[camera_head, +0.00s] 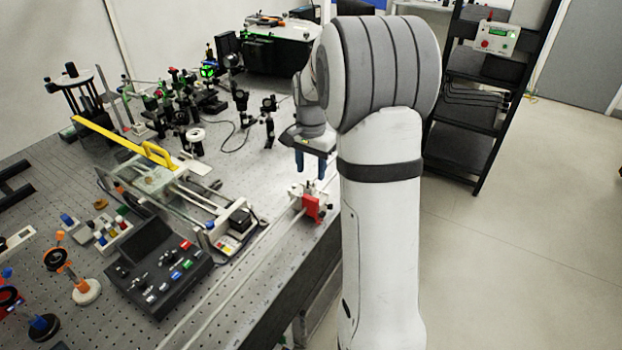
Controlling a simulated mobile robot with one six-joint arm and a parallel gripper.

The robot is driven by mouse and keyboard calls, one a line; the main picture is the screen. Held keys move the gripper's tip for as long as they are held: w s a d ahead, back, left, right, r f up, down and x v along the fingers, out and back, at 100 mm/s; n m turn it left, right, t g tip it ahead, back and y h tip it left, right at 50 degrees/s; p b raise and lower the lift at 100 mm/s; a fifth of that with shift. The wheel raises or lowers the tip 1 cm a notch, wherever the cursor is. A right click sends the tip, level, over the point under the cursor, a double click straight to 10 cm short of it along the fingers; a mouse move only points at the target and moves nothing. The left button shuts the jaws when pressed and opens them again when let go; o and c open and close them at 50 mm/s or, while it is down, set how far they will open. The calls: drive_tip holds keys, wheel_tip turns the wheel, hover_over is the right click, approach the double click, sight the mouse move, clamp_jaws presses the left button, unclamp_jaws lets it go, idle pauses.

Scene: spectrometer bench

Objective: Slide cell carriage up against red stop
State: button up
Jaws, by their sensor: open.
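A red block (311,207), which looks like the red stop, stands on the long pale rail (262,243) near the front edge of the bench. A small pale metal piece (296,190) sits close behind it; it may be the cell carriage, but it is too small to be sure. I cannot tell whether it touches the red block. My gripper (311,168) points down with its two blue fingers apart and nothing seen between them. It hangs just above and behind the red block.
A dark control box (150,262) with coloured knobs stands left of the rail. A small boxed device (238,222) stands close to the rail. A yellow handle (118,139) and several optics mounts lie further back. A black shelf rack (478,125) stands to the right.

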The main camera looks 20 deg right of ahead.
drive_tip(key=shift+r, duration=1.6)
drive_tip(key=s+a+r+n+t, duration=0.1)
drive_tip(key=s+a+n, duration=0.4)
drive_tip(key=s, duration=0.7)
drive_tip(key=s+a+r+n+t, duration=0.1)
drive_tip(key=s+a+n, duration=0.4)
drive_tip(key=s, duration=0.8)
drive_tip(key=shift+a+r+n+t, duration=0.25)
drive_tip(key=shift+a+n+t, duration=0.2)
drive_tip(key=shift+a, duration=0.2)
